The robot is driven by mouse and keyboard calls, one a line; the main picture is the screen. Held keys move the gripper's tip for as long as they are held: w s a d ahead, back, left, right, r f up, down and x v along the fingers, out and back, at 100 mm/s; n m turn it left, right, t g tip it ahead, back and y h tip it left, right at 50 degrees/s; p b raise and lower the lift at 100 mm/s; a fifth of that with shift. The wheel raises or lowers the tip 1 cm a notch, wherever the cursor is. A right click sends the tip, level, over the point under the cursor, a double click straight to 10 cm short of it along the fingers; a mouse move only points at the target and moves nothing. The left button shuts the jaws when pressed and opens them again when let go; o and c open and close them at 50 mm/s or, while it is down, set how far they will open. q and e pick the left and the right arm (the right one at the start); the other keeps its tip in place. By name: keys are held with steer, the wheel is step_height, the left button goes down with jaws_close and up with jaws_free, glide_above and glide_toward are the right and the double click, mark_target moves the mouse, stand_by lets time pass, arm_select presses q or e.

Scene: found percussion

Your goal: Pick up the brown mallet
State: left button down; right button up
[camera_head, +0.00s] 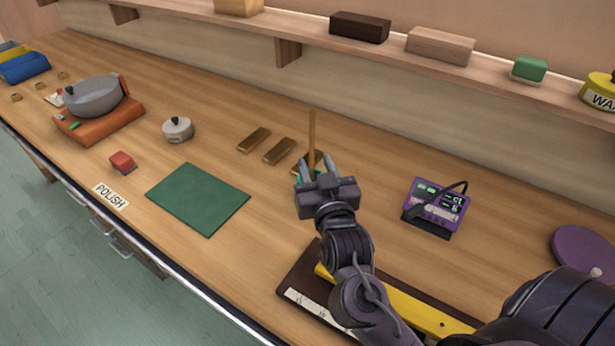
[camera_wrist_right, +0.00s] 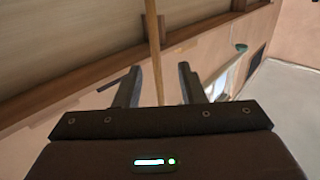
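A thin brown stick, which looks like the handle of the brown mallet (camera_head: 312,131), stands nearly upright beyond my right gripper (camera_head: 311,168) in the head view. Its lower end is hidden by the gripper, and I cannot make out a mallet head. In the right wrist view the brown stick (camera_wrist_right: 154,45) runs down between the two spread fingers of my right gripper (camera_wrist_right: 158,88). A gap shows on each side of it, so the fingers are apart and not closed on it. My left gripper is not in view.
Brown bars (camera_head: 279,151) lie left of the gripper. A purple device (camera_head: 436,205) stands to its right and a green mat (camera_head: 198,198) lies to its left. A dark board (camera_head: 300,284) with a yellow bar is nearer. A shelf (camera_head: 330,38) runs along the back.

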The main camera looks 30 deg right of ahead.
mark_target(313, 148)
steer(key=x, duration=0.2)
steer(key=shift+w+d+p, duration=0.1)
steer(key=shift+w+p, duration=0.2)
steer(key=shift+p, duration=0.1)
steer(key=shift+w+d+r, duration=0.15)
steer(key=shift+w, duration=0.2)
steer(key=p+x, duration=0.2)
steer(key=x, duration=0.2)
steer(key=shift+w+d, duration=0.3)
jaws_close()
